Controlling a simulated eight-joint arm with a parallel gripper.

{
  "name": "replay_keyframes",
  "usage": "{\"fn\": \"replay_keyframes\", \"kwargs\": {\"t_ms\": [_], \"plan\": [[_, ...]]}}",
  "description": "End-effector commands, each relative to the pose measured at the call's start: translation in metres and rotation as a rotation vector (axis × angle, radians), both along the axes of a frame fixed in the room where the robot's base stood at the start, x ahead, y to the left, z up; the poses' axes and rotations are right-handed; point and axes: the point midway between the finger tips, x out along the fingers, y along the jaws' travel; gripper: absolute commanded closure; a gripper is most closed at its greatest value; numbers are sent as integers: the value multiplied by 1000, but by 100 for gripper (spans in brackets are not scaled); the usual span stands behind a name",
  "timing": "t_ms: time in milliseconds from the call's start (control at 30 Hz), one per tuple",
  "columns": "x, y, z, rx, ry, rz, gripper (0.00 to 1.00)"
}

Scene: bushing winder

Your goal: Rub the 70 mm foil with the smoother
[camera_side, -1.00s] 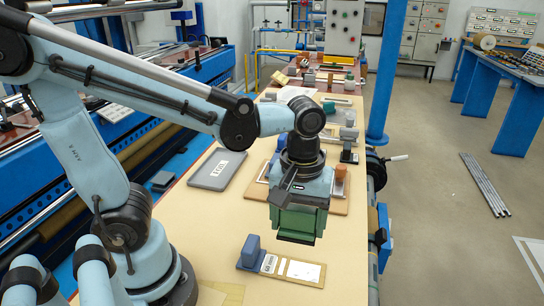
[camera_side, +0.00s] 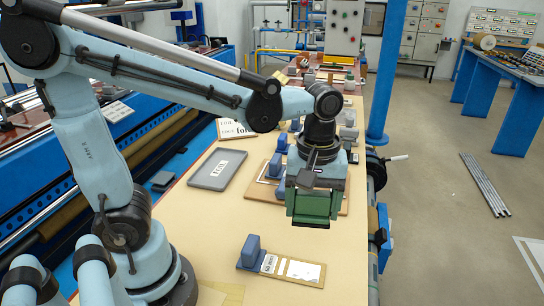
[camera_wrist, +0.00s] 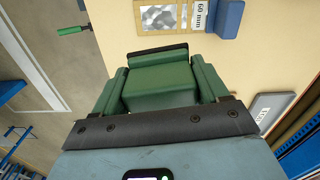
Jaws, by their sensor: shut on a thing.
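My gripper (camera_side: 314,207) is in the air over the table, in front of a brown board (camera_side: 270,196). It also shows in the wrist view (camera_wrist: 160,90), where its green fingers are shut on a green block with a dark edge, apparently the smoother (camera_wrist: 160,83). A strip board with a label reading 60 mm (camera_wrist: 201,14) and a blue block (camera_wrist: 229,18) shows at the top of the wrist view. A similar strip board (camera_side: 305,271) with a blue block (camera_side: 250,250) lies at the near end of the table. I cannot read any 70 mm label; my gripper hides part of the brown board.
A grey FOIL plate (camera_side: 217,169) lies left of the brown board. A FOIL sign (camera_side: 237,128) and several small blocks stand farther back. A blue machine (camera_side: 175,140) borders the table's left side. The tan surface between the brown board and near strip is clear.

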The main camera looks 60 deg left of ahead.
Motion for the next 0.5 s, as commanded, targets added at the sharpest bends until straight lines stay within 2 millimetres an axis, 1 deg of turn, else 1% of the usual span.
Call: {"fn": "replay_keyframes", "kwargs": {"t_ms": [33,167,200,267,367,500], "plan": [[17,9,2,0,0,49,51],[54,35,6,0,0,167,51],[65,44,6,0,0,204,51],[81,59,5,0,0,257,51],[106,86,3,0,0,348,51],[135,128,-5,0,0,471,51]]}}
